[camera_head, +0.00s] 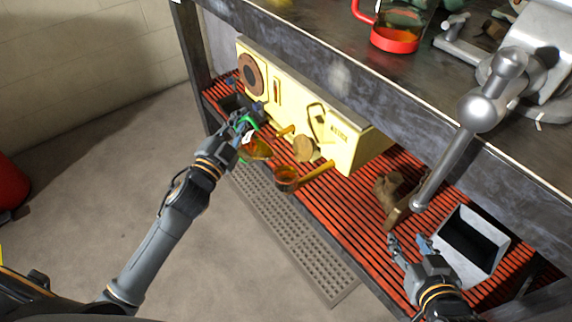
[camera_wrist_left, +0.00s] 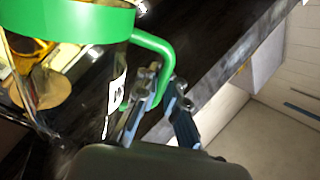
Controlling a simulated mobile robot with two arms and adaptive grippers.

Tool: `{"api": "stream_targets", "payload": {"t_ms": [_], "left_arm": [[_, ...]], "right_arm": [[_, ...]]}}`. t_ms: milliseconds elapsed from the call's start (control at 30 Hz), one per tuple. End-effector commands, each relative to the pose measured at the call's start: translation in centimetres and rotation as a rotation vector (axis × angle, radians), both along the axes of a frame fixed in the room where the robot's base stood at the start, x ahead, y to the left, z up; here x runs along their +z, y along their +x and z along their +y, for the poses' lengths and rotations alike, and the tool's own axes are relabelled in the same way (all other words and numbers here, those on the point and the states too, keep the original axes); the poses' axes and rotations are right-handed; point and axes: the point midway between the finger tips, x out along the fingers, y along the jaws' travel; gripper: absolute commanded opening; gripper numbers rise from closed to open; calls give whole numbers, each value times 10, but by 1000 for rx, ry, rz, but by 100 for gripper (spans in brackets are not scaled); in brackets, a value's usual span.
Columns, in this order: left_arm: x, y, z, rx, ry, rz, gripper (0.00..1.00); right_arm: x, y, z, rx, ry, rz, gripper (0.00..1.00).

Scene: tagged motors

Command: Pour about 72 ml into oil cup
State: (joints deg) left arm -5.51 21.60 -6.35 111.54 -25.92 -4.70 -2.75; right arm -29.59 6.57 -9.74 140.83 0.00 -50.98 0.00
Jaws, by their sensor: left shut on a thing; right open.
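My left gripper (camera_head: 247,120) is shut on the green handle of a clear jug (camera_head: 256,148) with a white label and amber liquid. The jug looks tilted, in front of the yellow machine. The left wrist view shows its green rim and handle (camera_wrist_left: 150,45) between my fingers (camera_wrist_left: 165,100). A small cup with orange-brown contents, likely the oil cup (camera_head: 286,179), sits at the machine's front, right of and below the jug. I cannot tell whether liquid is flowing or how full the cup is. My right gripper (camera_head: 411,247) is open and empty, left of a grey bin.
The yellow machine (camera_head: 358,150) stands on a red slatted shelf (camera_head: 350,205) under a dark bench top. A red-based jug (camera_head: 396,40) and a grey vise (camera_head: 480,110) are on the bench. The grey bin (camera_head: 484,268) and a brown lump (camera_head: 388,187) lie on the shelf's right.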

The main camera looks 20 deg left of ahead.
Motion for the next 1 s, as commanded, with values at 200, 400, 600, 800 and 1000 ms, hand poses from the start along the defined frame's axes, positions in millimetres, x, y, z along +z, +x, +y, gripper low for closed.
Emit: {"api": "stream_targets", "payload": {"t_ms": [200,400,600,800,1000], "left_arm": [[1,0,0,0,3,-4,0],[2,0,0,0,4,-4,0],[2,0,0,0,5,-4,0],[2,0,0,0,5,-4,0],[-5,1,4,1,-46,14,0]], "right_arm": [[0,0,0,0,0,-2,46],[0,0,0,0,1,-3,46],[0,1,0,0,1,-4,46],[0,1,0,0,1,-4,46],[-2,-2,-1,-1,-4,18,46]]}}
